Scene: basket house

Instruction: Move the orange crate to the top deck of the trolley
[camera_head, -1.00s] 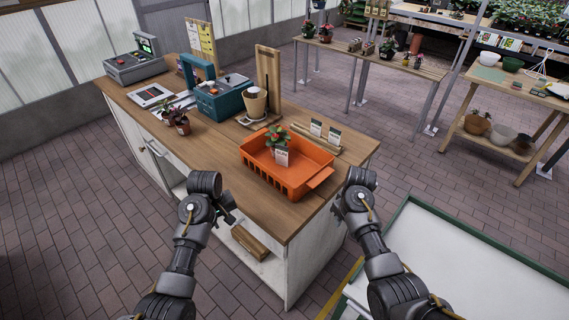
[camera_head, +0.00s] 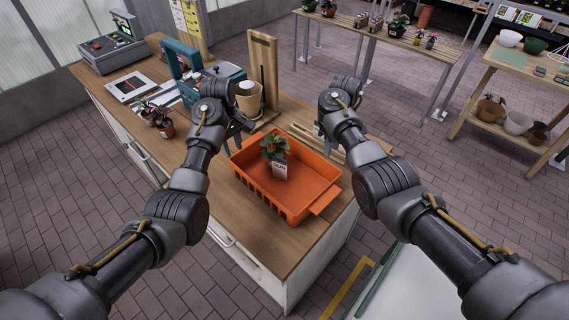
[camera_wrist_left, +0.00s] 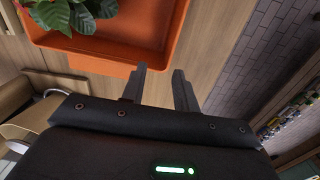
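The orange crate (camera_head: 318,197) sits on the wooden counter (camera_head: 285,245), holding a potted plant with red flowers (camera_head: 274,146) and a white label. My left gripper (camera_head: 241,129) is above the counter at the crate's far-left end. In the left wrist view my left gripper (camera_wrist_left: 161,85) has its fingers apart with nothing between them, beside the crate's end (camera_wrist_left: 90,62). My right gripper (camera_head: 319,128) is near the crate's far-right side; its fingers are mostly hidden by the wrist. A white, green-edged surface (camera_head: 408,288), apparently the trolley deck, shows at lower right, partly behind my right arm.
Beyond the crate stand a tan pot (camera_head: 249,98), a wooden upright (camera_head: 263,65) and a teal box (camera_head: 215,85). Small potted plants (camera_head: 160,118) are left of my left arm. A yellow bar (camera_head: 348,290) lies beside the white surface. The counter's near corner is clear.

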